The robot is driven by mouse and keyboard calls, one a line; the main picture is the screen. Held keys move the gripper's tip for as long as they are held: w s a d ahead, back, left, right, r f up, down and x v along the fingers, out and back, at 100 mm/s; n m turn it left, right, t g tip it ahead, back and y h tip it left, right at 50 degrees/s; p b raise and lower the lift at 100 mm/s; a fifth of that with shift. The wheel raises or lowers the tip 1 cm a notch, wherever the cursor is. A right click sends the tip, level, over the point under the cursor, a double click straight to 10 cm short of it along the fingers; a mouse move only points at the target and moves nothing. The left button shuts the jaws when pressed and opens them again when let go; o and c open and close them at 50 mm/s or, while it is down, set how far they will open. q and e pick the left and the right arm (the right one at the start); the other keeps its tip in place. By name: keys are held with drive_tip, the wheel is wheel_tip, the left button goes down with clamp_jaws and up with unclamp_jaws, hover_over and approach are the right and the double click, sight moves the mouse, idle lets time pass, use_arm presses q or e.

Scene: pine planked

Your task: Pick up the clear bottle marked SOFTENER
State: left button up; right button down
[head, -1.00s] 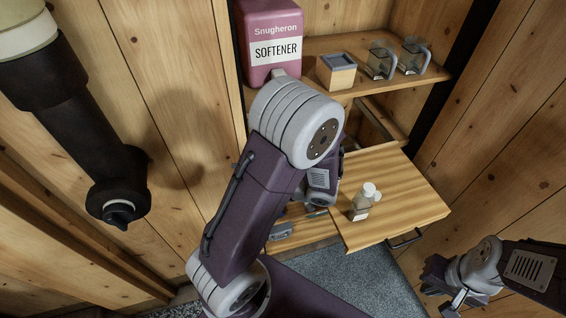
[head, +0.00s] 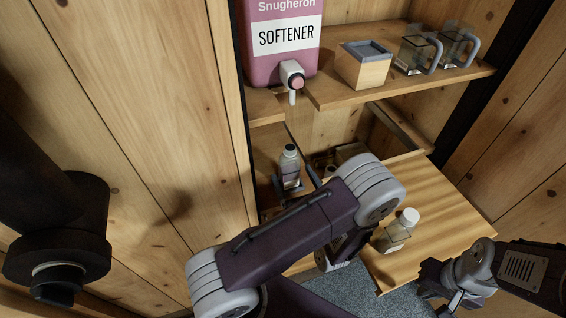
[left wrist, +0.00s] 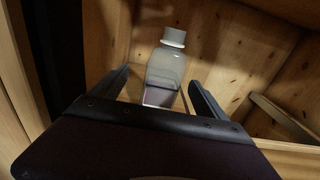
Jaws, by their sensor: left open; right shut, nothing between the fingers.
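A clear bottle (head: 290,171) with pinkish-purple contents stands upright in the shelf bay below the pink container. In the left wrist view the bottle (left wrist: 166,70) has a pale cap and is between the fingers. I cannot read any marking on it. My left gripper (head: 295,182) is open around its lower part, not closed on it; it also shows in the left wrist view (left wrist: 161,80). A second clear bottle (head: 396,232) with a white cap and yellowish contents stands on the pulled-out board. My right gripper (head: 452,302) is shut and empty at the lower right.
A pink container (head: 262,68) marked SOFTENER, with a tap (head: 293,80), stands on the upper shelf (head: 345,94). A wooden box (head: 362,66) and two glass jugs (head: 416,52) are beside it. The pulled-out board (head: 440,205) has bare room. Wooden walls enclose the bay.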

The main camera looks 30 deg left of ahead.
sight(290, 170)
use_arm(q)
drive_tip(key=shift+r, duration=0.15)
drive_tip(key=shift+w+a+r, duration=0.1)
drive_tip(key=shift+w+a, duration=0.1)
drive_tip(key=shift+a, duration=0.05)
drive_tip(key=x, duration=0.8)
drive_tip(key=shift+w+d+f, duration=0.25)
drive_tip(key=shift+w, duration=0.05)
drive_tip(key=shift+s+d, duration=0.1)
drive_tip(key=c, duration=0.4)
clamp_jaws()
